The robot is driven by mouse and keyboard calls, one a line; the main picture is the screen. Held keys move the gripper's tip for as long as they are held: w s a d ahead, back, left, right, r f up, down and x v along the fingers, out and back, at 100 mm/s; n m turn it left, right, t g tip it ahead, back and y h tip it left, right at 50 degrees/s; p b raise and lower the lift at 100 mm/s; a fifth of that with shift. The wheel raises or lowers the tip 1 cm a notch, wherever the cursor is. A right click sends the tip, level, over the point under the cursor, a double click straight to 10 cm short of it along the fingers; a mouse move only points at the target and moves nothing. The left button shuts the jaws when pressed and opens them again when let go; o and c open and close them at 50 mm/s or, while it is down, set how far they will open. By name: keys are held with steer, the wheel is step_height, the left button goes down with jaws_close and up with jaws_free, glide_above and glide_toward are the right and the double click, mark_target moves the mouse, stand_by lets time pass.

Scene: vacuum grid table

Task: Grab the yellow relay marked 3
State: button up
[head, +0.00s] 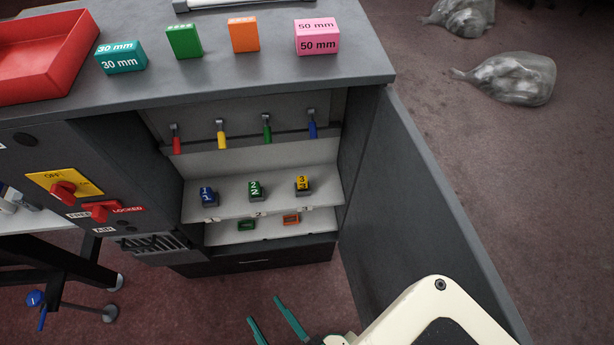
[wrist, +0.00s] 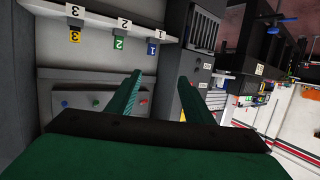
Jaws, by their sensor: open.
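The yellow relay marked 3 (head: 302,181) stands on the upper shelf inside the open cabinet, at the right end of a row of three. The green relay marked 2 (head: 255,189) is left of it, and the blue relay marked 1 (head: 208,196) is farthest left. My gripper (head: 264,310) is open and empty, low in front of the cabinet and apart from the relays. In the wrist view, which looks turned over, my gripper (wrist: 160,77) points at the cabinet; the yellow relay (wrist: 74,37) shows at upper left, outside the fingers.
The open cabinet door (head: 425,200) stands to the right, close to my arm. Small coloured levers (head: 221,138) hang above the relay shelf. A lower shelf holds a green piece (head: 246,225) and an orange piece (head: 291,219). A red tray (head: 45,55) and several blocks sit on top.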

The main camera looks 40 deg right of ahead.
steer(key=w+d+f+h, duration=0.1)
steer(key=w+d+f, duration=0.2)
steer(key=w, duration=0.2)
steer(key=m+g+h, duration=0.5)
steer(key=m, duration=0.1)
glide_toward(304, 184)
steer(key=x, duration=0.5)
steer(key=shift+f, duration=0.1)
steer(key=x, duration=0.5)
steer(key=shift+a+x, duration=0.15)
steer(key=shift+x, duration=1.25)
steer(key=shift+a+x, duration=0.1)
steer(key=shift+x, duration=1.25)
steer(key=shift+w, duration=0.15)
steer(key=shift+c, duration=0.6)
steer(key=c, duration=1)
